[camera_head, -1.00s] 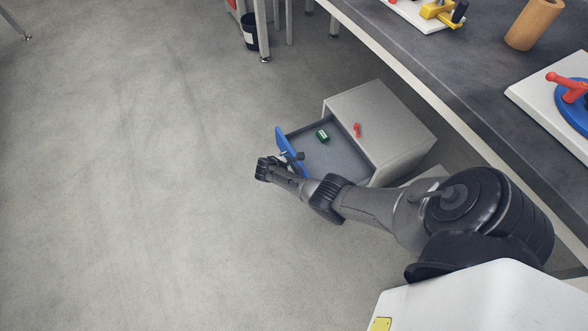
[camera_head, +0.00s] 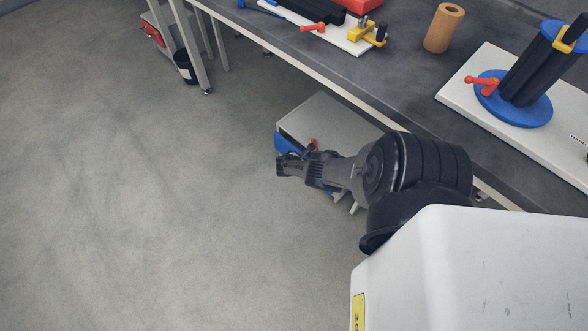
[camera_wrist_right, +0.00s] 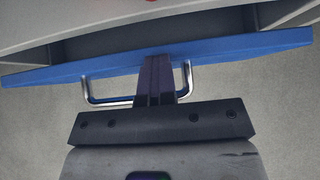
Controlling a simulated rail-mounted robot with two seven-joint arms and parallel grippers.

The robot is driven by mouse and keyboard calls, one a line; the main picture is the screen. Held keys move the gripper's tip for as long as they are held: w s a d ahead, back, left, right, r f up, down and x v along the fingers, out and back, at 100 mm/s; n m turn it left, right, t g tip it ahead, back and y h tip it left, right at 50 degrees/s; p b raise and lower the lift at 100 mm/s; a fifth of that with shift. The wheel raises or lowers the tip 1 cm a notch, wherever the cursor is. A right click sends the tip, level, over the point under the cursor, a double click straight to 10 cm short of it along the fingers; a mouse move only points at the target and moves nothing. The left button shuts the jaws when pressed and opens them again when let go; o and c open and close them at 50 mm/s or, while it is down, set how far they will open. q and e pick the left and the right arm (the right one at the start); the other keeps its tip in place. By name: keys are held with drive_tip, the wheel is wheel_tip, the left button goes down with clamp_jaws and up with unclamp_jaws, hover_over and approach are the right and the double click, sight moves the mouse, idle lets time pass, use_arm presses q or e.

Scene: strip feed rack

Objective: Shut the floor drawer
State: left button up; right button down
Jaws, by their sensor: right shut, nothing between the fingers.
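The floor drawer's blue front (camera_head: 287,144) shows at the left end of the grey cabinet (camera_head: 330,122), under the workbench edge. My right arm hides much of it in the head view. In the right wrist view, the blue front (camera_wrist_right: 225,50) spans the picture, with a dark gap behind it, so the drawer stands a little open. A silver handle (camera_wrist_right: 88,92) is on the front. My right gripper (camera_wrist_right: 157,68) is shut and empty, its fingers overlapping the handle and reaching the front; contact is hard to tell. It also shows in the head view (camera_head: 284,167). My left gripper is out of view.
A red object (camera_head: 313,143) shows by the drawer. The dark workbench (camera_head: 400,85) overhangs the cabinet and carries a wooden cylinder (camera_head: 443,28) and a white board (camera_head: 462,95) with blue parts. A dark bin (camera_head: 185,67) stands farther back. The floor at left is clear.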

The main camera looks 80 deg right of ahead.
drive_tip(key=shift+s+d+f, duration=0.1)
drive_tip(key=shift+s+d, duration=0.1)
drive_tip(key=shift+s, duration=0.25)
drive_tip(key=shift+s+d+f, duration=0.1)
drive_tip(key=shift+s+d, duration=0.1)
drive_tip(key=shift+s, duration=0.25)
drive_tip(key=shift+w+a, duration=0.1)
drive_tip(key=shift+w+a, duration=0.15)
drive_tip(key=shift+a, duration=0.05)
drive_tip(key=shift+w+a+r+p, duration=0.1)
drive_tip(key=shift+w+a+p, duration=0.35)
drive_tip(key=shift+w+a, duration=0.5)
drive_tip(key=p+v, duration=0.7)
drive_tip(key=v, duration=0.3)
drive_tip(key=shift+a, duration=0.35)
